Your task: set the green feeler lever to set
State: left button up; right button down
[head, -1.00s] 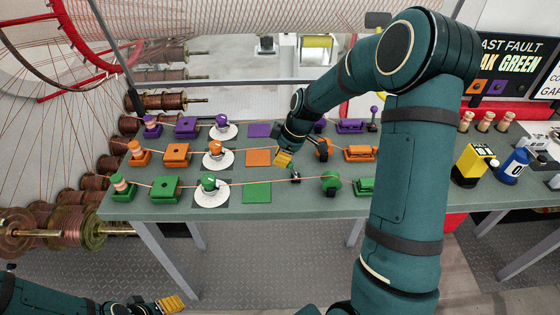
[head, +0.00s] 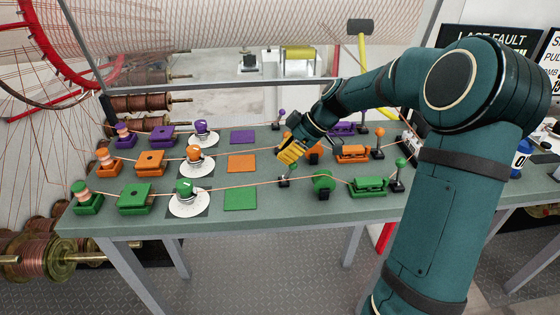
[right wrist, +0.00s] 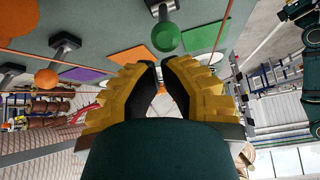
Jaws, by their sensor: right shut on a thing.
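The green feeler lever (head: 284,181) stands on a small dark base in the front row, right of the green square pad (head: 240,199). Its round green knob (right wrist: 166,37) shows in the right wrist view, right at my fingertips. My right gripper (head: 290,153), with yellow fingers, comes down over it from behind and to the right. It also shows in the right wrist view (right wrist: 160,66), with its fingers close together. It is shut on the lever's knob end, though the exact contact is hard to see. My left gripper is out of view.
A green wheel unit (head: 323,183) and a green block (head: 369,187) stand right of the lever. Another green-knobbed lever (head: 400,163) is farther right. An orange-knobbed lever (right wrist: 46,78) is nearby. A thin wire runs along each row. Bare tabletop lies in front.

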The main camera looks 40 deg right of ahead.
jog(key=shift+s+d+b, duration=0.15)
jog(key=shift+d+b, duration=0.1)
jog(key=shift+b, duration=0.05)
jog(key=shift+d, duration=0.1)
dwell(0.4)
notch_tip(320, 180, up, 3)
jog(key=w+a+p, duration=0.1)
jog(key=w+a, duration=0.1)
jog(key=s+d+r+p, duration=0.1)
jog(key=s+d+r, duration=0.3)
jog(key=d, duration=0.2)
jog(key=shift+s+d+r, duration=0.3)
jog(key=shift+s+r, duration=0.1)
